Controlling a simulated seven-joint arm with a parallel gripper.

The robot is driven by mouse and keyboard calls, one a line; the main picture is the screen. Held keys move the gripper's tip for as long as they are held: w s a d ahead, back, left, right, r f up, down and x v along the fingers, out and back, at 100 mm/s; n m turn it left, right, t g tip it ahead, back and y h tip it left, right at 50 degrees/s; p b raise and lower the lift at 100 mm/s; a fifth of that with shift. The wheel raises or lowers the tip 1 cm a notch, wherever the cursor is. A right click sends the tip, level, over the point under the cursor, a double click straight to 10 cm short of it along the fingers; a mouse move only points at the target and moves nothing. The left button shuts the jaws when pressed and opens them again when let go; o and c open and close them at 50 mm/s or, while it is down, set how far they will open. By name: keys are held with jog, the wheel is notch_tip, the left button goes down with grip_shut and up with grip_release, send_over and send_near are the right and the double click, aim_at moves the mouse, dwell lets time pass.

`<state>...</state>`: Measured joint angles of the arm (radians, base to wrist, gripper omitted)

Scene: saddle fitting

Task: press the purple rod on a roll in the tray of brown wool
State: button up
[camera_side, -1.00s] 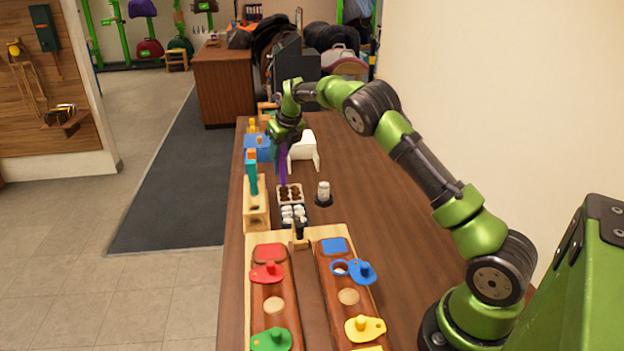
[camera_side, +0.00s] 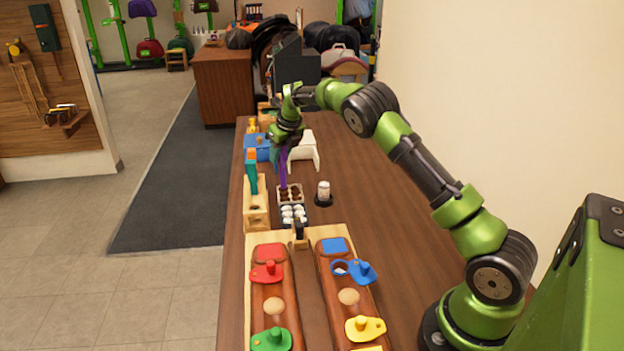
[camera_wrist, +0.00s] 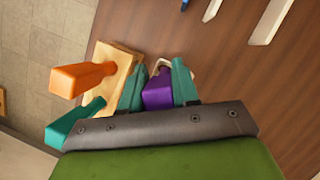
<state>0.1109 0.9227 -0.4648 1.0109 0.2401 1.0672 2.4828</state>
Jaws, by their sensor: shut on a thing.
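My gripper (camera_wrist: 159,88) is shut on the purple rod (camera_wrist: 158,93), which stands about upright between the two teal fingertips in the wrist view. In the side view the purple rod (camera_side: 283,168) hangs below my gripper, with its lower end at the tray of brown wool (camera_side: 290,192). The tray is pale with several dark brown rolls in it. I cannot tell whether the rod's tip touches a roll. In the wrist view the rod and fingers hide most of the tray.
A wooden stand (camera_side: 256,206) holds a teal tool and an orange one (camera_wrist: 82,80), just left of the tray. A dark tray of white rolls (camera_side: 293,216) lies nearer. A white cylinder on a dark base (camera_side: 324,194) stands right.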

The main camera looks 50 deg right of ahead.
jog(key=shift+f, duration=0.65)
dwell(0.9)
jog(key=shift+r, duration=3.65)
